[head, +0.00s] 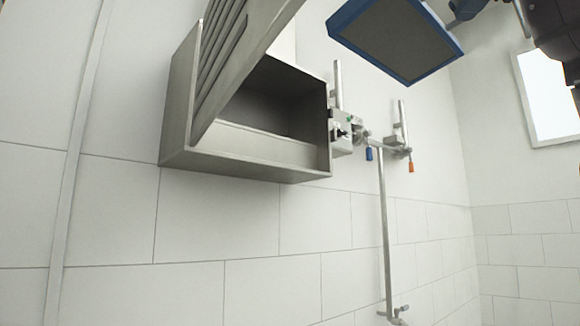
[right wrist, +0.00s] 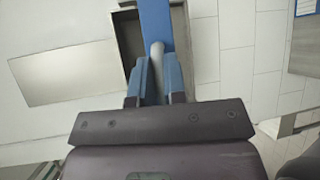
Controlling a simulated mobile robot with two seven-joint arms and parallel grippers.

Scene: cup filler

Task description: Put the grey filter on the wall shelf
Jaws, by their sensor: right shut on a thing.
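The grey filter (head: 395,42) is a square dark-grey panel in a blue frame, held in the air at the upper right of the head view. In the right wrist view its blue frame edge (right wrist: 157,22) shows. My right gripper (head: 465,8) is shut on its grey handle (right wrist: 157,62), the handle lying between the blue fingers (right wrist: 155,82). The wall shelf (head: 240,172) is an open-fronted metal box on the tiled wall, left of the filter and apart from it. Part of its inside is hidden. My left gripper is not in view.
A slatted metal panel (head: 225,60) slants across the box's opening from above. Pipework (head: 383,230) with a blue tap (head: 369,154) and an orange tap (head: 411,167) stands just right of the box. A bright window (head: 550,95) is at the far right. The wall below is clear.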

